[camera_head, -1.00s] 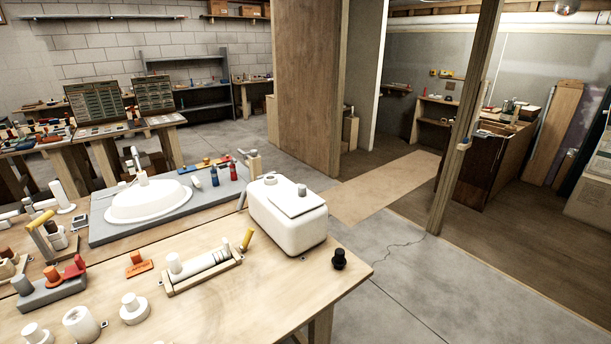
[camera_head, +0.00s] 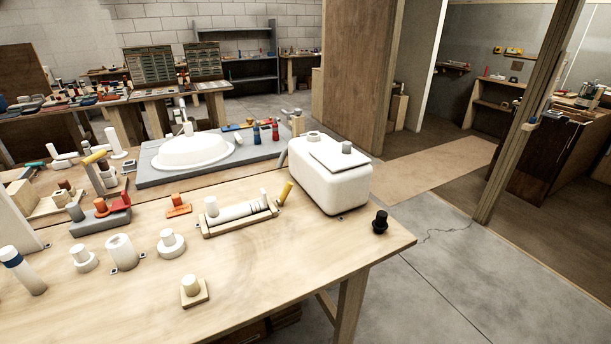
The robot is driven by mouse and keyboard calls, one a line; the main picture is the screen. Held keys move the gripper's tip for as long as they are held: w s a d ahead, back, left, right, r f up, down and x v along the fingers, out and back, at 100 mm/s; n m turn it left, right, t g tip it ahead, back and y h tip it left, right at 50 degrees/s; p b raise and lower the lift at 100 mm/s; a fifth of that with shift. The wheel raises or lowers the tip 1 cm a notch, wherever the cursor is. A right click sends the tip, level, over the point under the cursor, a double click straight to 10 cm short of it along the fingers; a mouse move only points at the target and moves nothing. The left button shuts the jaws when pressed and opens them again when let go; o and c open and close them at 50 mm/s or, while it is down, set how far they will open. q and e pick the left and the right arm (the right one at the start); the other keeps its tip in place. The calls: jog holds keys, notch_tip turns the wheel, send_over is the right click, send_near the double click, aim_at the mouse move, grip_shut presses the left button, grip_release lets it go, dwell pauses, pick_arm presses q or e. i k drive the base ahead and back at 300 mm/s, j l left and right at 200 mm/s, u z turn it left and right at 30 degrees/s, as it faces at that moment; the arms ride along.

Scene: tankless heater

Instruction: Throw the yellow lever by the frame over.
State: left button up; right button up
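A short yellow lever (camera_head: 285,193) sticks up, tilted, at the right end of a low wooden frame (camera_head: 240,222) on the workbench. A white ribbed cylinder (camera_head: 242,211) lies in that frame. I cannot tell from the view alone which of the two is the task's lever. Neither of my grippers is in view.
The workbench (camera_head: 320,255) holds a white tank (camera_head: 328,178), a black knob (camera_head: 380,221), an orange piece (camera_head: 178,206), white fittings (camera_head: 171,243) and a white basin (camera_head: 195,150) on a grey board. The bench's front middle is mostly clear. A wooden post (camera_head: 525,120) stands right.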

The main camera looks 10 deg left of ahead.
aim_at(289, 185)
jog(key=i+l+u, duration=0.2)
jog(key=l+u, duration=0.65)
jog(key=l, duration=0.2)
jog(key=i+l+u, duration=0.1)
jog(key=l+u, duration=0.3)
jog(key=l, duration=0.2)
